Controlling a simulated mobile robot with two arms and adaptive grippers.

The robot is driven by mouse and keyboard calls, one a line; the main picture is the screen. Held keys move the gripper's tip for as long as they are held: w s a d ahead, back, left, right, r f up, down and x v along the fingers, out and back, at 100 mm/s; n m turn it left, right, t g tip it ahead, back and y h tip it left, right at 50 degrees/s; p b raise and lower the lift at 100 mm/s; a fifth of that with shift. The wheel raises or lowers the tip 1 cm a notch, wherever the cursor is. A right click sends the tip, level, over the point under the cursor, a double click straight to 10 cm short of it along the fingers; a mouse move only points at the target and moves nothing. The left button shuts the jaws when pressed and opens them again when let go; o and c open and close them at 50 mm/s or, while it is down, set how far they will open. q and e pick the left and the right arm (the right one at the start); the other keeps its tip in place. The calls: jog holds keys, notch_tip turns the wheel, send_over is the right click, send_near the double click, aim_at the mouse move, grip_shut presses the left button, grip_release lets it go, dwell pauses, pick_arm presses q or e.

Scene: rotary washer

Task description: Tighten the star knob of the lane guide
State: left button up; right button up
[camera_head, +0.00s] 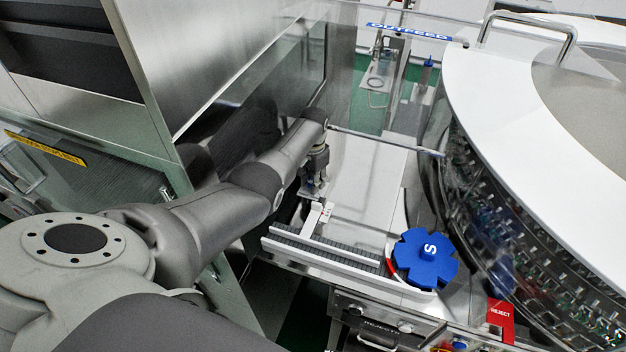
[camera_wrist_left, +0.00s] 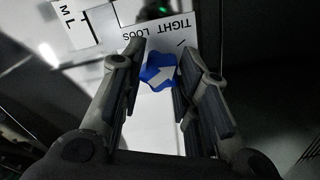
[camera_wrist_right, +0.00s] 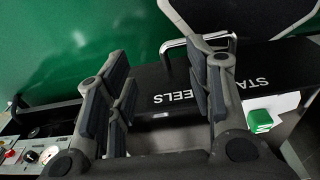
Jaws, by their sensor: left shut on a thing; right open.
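The blue star knob (camera_wrist_left: 158,72) with a white arrow sits between the fingers of my left gripper (camera_wrist_left: 160,78), which is shut on it. The arrow points to the upper right in the left wrist view. A white plate (camera_wrist_left: 130,47) beside the knob reads TIGHT and LOOS, upside down; the rest of the second word is hidden. In the head view my left gripper (camera_head: 316,180) points down at the far end of the lane guide (camera_head: 325,248); the knob is mostly hidden there. My right gripper (camera_wrist_right: 164,95) is open and empty.
A blue star wheel marked S (camera_head: 425,258) lies right of the guide. The round washer (camera_head: 500,200) fills the right side. A steel cabinet (camera_head: 240,60) is close behind my left arm. A black STAR WHEELS rack (camera_wrist_right: 200,98) is below my right gripper.

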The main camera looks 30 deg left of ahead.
pick_arm(q)
jog(key=shift+r, duration=0.1)
dwell(0.3)
jog(key=o, duration=1)
